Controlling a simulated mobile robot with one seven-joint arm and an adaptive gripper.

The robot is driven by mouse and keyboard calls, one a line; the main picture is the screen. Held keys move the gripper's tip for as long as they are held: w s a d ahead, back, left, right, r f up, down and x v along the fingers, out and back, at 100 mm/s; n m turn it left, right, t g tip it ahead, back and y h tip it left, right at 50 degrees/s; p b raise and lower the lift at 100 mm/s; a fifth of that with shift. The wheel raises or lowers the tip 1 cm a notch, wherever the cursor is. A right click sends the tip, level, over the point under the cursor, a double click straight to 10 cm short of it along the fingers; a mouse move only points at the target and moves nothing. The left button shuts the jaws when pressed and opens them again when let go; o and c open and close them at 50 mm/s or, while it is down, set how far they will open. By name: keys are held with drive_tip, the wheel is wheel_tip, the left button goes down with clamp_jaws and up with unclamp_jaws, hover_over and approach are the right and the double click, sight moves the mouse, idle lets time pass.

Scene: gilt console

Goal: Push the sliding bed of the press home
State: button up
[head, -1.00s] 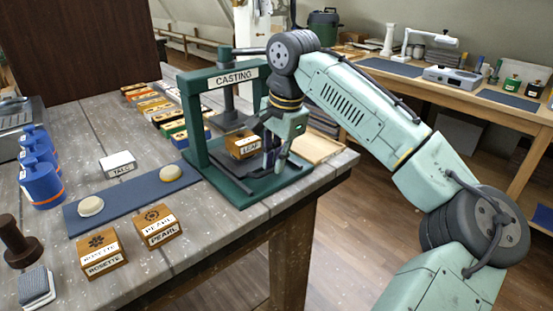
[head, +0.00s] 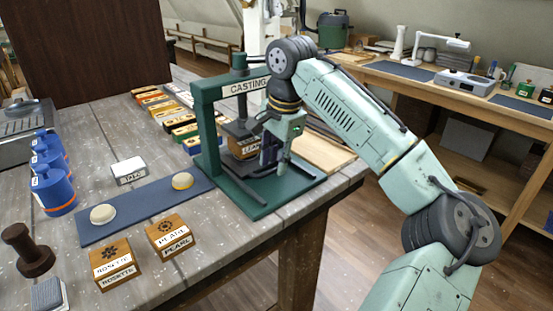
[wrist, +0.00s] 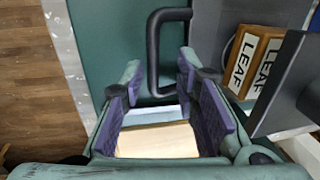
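The green press (head: 207,135) with its CASTING sign stands near the table's right edge. The brown block labelled LEAF (head: 243,150) sits under the dark platen (head: 243,127), which partly hides it; it also shows in the wrist view (wrist: 258,62). My gripper (head: 273,160) is on the right, outer side of the block. In the wrist view my gripper (wrist: 160,80) has its fingers apart, with the handle's near end between or just beyond the tips. Contact cannot be told.
PEARL (head: 170,235) and ROSETTE (head: 112,262) blocks stand in front of the blue mat (head: 145,212). Floor is open beyond the table edge.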

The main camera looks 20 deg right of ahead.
wheel_tip(320, 180, up, 12)
drive_tip(key=s, duration=0.2)
drive_tip(key=shift+d, duration=0.4)
drive_tip(key=shift+s+f, duration=0.1)
drive_tip(key=shift+f, duration=0.05)
idle(0.4)
